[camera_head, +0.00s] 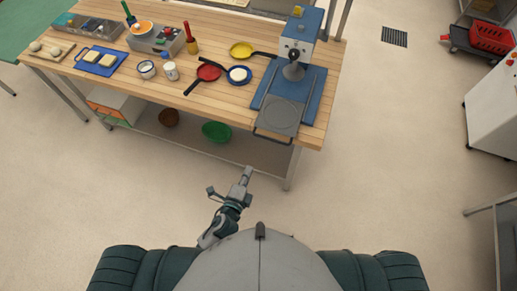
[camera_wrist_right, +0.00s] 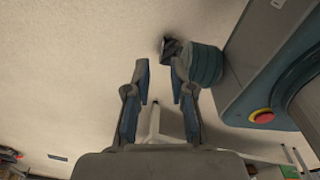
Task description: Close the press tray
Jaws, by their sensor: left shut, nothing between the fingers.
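The press (camera_head: 299,42) stands at the right end of the wooden table, a blue and white machine with a blue base (camera_head: 312,88). Its grey press tray (camera_head: 281,116) is pulled out toward me, with a round plate on it and a loop handle (camera_head: 272,138) at the table's front edge. My left gripper (camera_head: 248,171) is shut and empty, below and in front of the handle, apart from it. My right gripper shows only in the right wrist view (camera_wrist_right: 160,72); its two fingers are apart with nothing between them, and the tray is not visible there.
Pans, including a red pan (camera_head: 208,73), lie left of the press. A lower shelf (camera_head: 255,152) holds a green bowl (camera_head: 216,131). The floor between me and the table is clear.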

